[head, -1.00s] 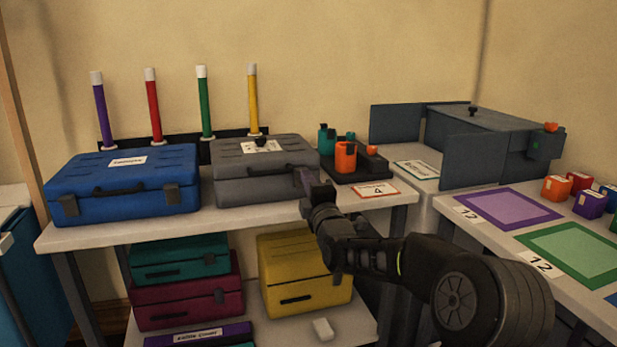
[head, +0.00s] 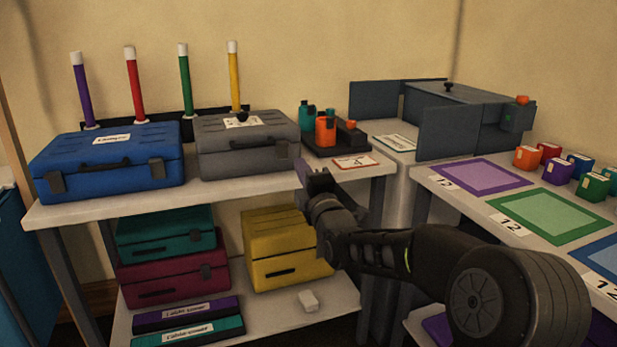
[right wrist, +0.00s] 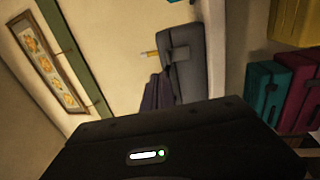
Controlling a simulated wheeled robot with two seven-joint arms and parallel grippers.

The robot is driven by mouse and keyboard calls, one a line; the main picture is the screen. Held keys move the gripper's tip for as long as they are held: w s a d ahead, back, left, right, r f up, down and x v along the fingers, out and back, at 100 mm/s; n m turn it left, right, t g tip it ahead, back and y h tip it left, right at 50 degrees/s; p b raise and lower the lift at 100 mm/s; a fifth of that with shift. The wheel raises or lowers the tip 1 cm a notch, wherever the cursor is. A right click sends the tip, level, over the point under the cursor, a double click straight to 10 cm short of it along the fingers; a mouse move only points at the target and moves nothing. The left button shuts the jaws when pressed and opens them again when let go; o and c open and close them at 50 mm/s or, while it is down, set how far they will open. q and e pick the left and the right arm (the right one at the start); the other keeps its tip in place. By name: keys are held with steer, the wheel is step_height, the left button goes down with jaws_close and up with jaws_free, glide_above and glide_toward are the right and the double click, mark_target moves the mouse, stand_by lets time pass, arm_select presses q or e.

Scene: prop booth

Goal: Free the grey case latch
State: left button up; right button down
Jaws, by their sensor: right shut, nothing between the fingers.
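The grey case (head: 228,160) stands shut on the top of the shelf table, right of the blue case. My right gripper (head: 306,173) is shut and empty, to the right of the latch and a little lower, apart from the case in the head view. In the right wrist view the grey case (right wrist: 185,72) appears turned on its side, beyond the dark purple fingers (right wrist: 157,92). My left gripper is not in view.
The blue case (head: 108,160) is left of the grey one. A black holder with orange and teal parts (head: 326,131) stands right of it. Yellow (head: 288,248), teal and maroon cases sit on the lower shelf. A table with coloured mats (head: 475,177) is at right.

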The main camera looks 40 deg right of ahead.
steer(key=v, duration=0.4)
steer(key=shift+s+r, duration=0.15)
steer(key=shift+r, duration=0.2)
